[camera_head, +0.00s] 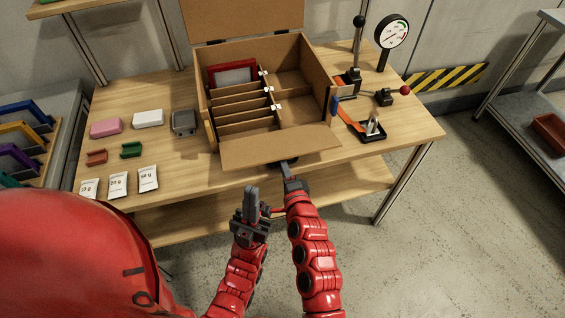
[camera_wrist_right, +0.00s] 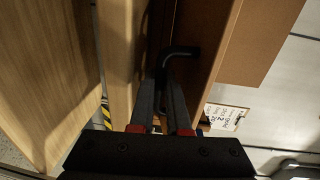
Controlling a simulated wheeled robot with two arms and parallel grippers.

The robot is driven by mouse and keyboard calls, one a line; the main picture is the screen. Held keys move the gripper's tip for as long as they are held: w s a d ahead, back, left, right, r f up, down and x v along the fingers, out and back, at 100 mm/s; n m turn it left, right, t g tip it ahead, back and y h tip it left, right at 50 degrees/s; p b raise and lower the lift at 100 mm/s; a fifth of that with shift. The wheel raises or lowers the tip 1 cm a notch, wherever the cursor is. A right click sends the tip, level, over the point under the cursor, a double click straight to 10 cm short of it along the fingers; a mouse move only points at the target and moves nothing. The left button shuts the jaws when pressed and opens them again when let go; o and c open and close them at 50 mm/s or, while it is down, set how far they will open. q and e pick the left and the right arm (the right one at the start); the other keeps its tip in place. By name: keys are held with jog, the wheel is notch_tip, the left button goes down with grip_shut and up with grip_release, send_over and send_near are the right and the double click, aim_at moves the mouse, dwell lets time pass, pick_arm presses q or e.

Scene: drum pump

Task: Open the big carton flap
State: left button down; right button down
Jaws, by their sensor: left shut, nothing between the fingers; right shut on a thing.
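The brown carton (camera_head: 204,100) stands open on the table, with its back flap (camera_head: 243,16) upright. Its big front flap (camera_head: 280,147) is tilted down and outward toward me. My right gripper (camera_head: 289,172) is at the front edge of this flap, shut on a dark bent handle there. In the right wrist view the fingers (camera_wrist_right: 172,105) close around the lower part of the handle (camera_wrist_right: 181,51), beside brown board. The exact grip is partly hidden. My left gripper (camera_head: 250,202) is shut and empty, pointing up in front of the table, apart from the carton.
Inside the carton are dividers and a red-framed item (camera_head: 232,74). Pink (camera_head: 106,127), white (camera_head: 148,118) and grey (camera_head: 184,122) boxes and several sachets (camera_head: 117,184) lie left. A gauge (camera_head: 391,32) and a black-based tool (camera_head: 372,130) stand right.

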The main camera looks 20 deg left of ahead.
jog(key=shift+r+g+h+p, duration=0.5)
jog(key=shift+r+p, duration=0.6)
jog(key=shift+p, duration=1.4)
jog(key=shift+g+p, duration=0.3)
jog(key=shift+p, duration=0.2)
jog(key=shift+f, duration=0.2)
jog(key=c, duration=1.2)
grip_release()
jog(key=shift+o, duration=0.2)
jog(key=p+v, duration=0.3)
jog(key=v, duration=1.4)
jog(key=shift+s, duration=0.2)
